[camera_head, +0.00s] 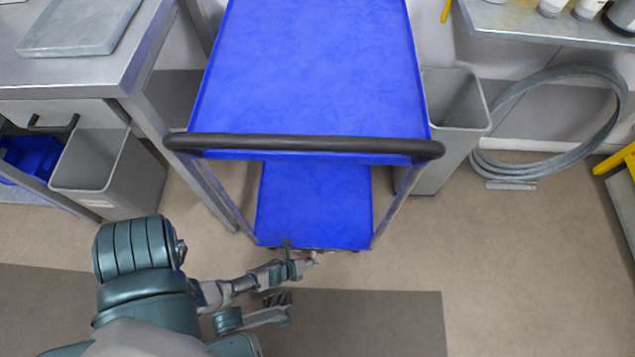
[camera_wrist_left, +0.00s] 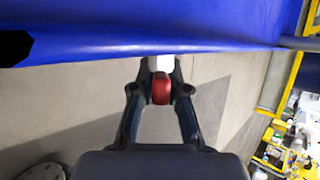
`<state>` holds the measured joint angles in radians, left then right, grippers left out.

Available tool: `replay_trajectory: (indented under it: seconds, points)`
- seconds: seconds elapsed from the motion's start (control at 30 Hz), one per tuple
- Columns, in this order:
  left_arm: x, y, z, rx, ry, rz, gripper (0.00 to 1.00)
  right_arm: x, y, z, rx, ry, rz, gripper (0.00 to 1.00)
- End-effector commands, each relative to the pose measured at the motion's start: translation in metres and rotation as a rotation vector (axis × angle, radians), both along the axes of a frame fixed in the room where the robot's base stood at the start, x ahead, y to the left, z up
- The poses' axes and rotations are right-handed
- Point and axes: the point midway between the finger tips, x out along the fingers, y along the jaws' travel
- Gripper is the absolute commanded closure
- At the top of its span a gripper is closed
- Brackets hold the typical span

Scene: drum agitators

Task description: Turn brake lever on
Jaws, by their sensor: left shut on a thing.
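The blue cart (camera_head: 310,70) with a black handle bar stands in front of me. The brake lever shows as a small red piece (camera_head: 313,257) at the near edge of its lower shelf. In the left wrist view the red lever (camera_wrist_left: 161,89) lies between the fingertips, with a white part just above it. My left gripper (camera_head: 299,266) reaches in from the left, low by the lower shelf, and is shut on the lever. The lever's mounting is hidden, and I cannot tell its exact angle.
The handle bar (camera_head: 300,147) overhangs the lower shelf (camera_head: 315,200). Grey bins stand left (camera_head: 110,175) and right (camera_head: 450,120) of the cart. A coiled hose (camera_head: 600,120) leans at the right wall. A metal table (camera_head: 80,75) is at the left. Floor in front is clear.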

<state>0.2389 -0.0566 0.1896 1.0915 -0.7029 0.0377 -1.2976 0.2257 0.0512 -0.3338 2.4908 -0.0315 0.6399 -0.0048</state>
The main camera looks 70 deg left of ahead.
Motion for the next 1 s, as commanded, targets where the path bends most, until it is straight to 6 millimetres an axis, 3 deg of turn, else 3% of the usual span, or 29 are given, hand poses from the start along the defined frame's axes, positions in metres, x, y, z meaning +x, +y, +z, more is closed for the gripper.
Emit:
replay_trajectory:
  seconds: [0.33, 0.37, 0.4, 0.47, 0.8, 1.0]
  points:
    - [-0.003, -0.001, -0.002, -0.012, -0.015, 0.002, 1.0, 0.001, 0.001, 0.0, -0.001, -0.011, 0.0, 1.0]
    - [-0.003, -0.001, -0.002, -0.012, -0.015, 0.002, 0.81, 0.001, 0.001, 0.0, 0.0, -0.01, 0.0, 1.0]
    - [-0.003, -0.001, -0.002, -0.012, -0.015, 0.002, 0.71, 0.002, 0.001, -0.001, 0.0, -0.009, 0.001, 1.0]
    - [-0.003, -0.001, -0.002, -0.012, -0.016, 0.001, 0.6, 0.004, 0.001, -0.002, -0.001, -0.006, 0.001, 1.0]
    - [-0.004, 0.0, 0.001, -0.009, -0.018, 0.0, 0.6, 0.001, 0.0, 0.0, -0.001, -0.009, 0.0, 1.0]
    - [-0.025, -0.004, 0.018, -0.009, -0.016, -0.002, 0.6, 0.001, 0.0, 0.0, -0.001, -0.009, 0.0, 1.0]
